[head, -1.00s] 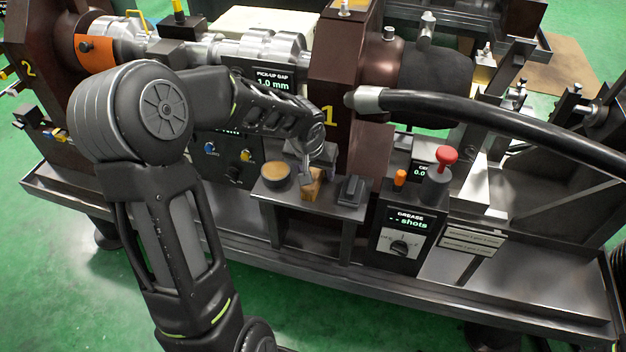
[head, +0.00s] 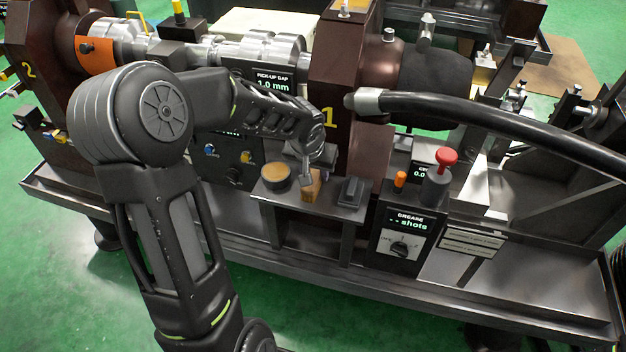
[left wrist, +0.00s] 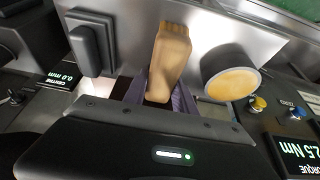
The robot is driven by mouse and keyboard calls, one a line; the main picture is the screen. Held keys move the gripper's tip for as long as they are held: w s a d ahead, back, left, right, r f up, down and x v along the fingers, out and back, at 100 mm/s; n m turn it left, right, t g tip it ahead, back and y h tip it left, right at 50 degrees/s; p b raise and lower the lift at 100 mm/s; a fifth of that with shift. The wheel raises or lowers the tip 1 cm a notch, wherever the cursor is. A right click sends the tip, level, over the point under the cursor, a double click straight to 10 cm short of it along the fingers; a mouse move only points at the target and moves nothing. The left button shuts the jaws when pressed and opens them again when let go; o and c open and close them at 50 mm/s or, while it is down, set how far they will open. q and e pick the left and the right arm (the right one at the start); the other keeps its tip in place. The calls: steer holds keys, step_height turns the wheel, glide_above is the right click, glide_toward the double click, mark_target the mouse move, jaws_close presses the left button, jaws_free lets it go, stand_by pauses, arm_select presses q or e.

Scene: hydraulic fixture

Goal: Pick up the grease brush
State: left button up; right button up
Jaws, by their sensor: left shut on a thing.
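The grease brush (left wrist: 167,65) has a tan block-like body and lies between the fingers of my left gripper (left wrist: 160,98) in the left wrist view. In the head view the brush (head: 312,186) shows as a tan piece at the small shelf, below my left gripper (head: 309,174). My left gripper is shut on it. The lower part of the brush is hidden by the gripper body in the left wrist view. I cannot tell whether the brush still touches the shelf. My right gripper is not in view.
A round pot of tan grease (head: 276,176) stands left of the brush on the shelf (head: 340,213). A dark block (head: 351,191) stands right of it. A red knob (head: 446,156) and a thick black hose (head: 480,110) are to the right.

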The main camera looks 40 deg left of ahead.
arm_select(q)
jaws_close()
steer(key=shift+r, duration=0.15)
steer(key=shift+s+d+r, duration=0.1)
steer(key=shift+s+r, duration=0.05)
steer(key=shift+r, duration=0.35)
step_height(320, 180, up, 6)
steer(key=shift+f+p, duration=0.1)
steer(key=shift+p, duration=0.6)
steer(key=s+d+b, duration=0.2)
steer(key=s+d, duration=0.1)
steer(key=s, duration=0.6)
steer(key=s+d+b, duration=0.2)
steer(key=s+d, duration=0.1)
steer(key=s, duration=0.6)
steer(key=shift+s+d, duration=0.25)
steer(key=shift+s, duration=0.05)
